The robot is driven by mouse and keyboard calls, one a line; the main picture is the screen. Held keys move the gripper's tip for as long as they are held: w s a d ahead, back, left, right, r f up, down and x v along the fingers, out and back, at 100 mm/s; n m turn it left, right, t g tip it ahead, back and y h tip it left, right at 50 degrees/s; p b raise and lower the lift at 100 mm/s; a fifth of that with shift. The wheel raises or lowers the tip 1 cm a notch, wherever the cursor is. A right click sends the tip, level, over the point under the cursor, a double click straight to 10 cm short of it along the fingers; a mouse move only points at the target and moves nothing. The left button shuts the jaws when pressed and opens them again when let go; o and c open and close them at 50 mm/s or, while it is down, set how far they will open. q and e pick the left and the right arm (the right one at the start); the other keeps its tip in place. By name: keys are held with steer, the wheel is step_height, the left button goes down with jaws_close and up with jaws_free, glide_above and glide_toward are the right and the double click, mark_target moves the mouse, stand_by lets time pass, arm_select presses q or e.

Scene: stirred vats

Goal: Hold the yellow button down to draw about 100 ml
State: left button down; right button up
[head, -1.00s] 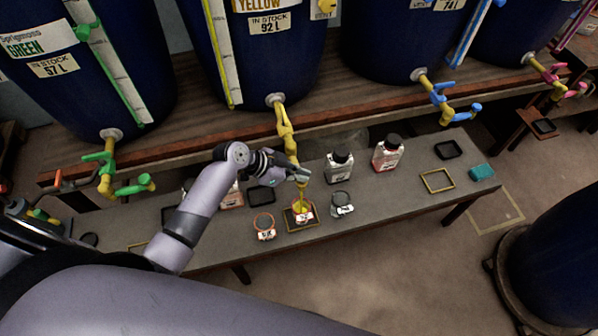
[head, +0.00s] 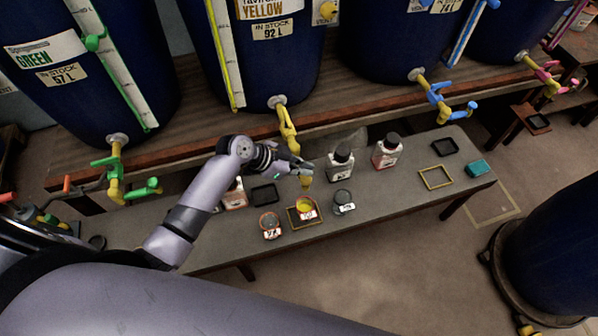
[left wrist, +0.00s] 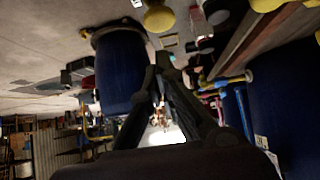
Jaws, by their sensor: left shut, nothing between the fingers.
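The yellow tap (head: 287,125) comes out of the vat labelled YELLOW and runs down behind my left gripper (head: 301,166). That gripper is shut and empty, with its fingertips close to the tap's lower end (head: 306,182). I cannot make out the button apart from the tap, nor whether the fingers touch it. Below stands a small cup (head: 306,205) with yellow liquid in it, inside a yellow square frame (head: 292,222). No stream shows clearly between tap and cup. In the left wrist view the dark fingers (left wrist: 160,75) meet near the middle. My right gripper is out of view.
Other small cups (head: 270,225) (head: 343,201) stand on either side of the yellow one. A white-labelled bottle (head: 340,162) and a red one (head: 387,150) stand behind on the grey bench (head: 385,205). An empty yellow frame (head: 435,177) and a teal block (head: 480,168) lie to the right.

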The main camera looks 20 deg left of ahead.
arm_select(q)
steer(key=b+v, duration=0.1)
steer(key=v, duration=0.8)
steer(key=shift+a, duration=0.2)
stand_by(0.6)
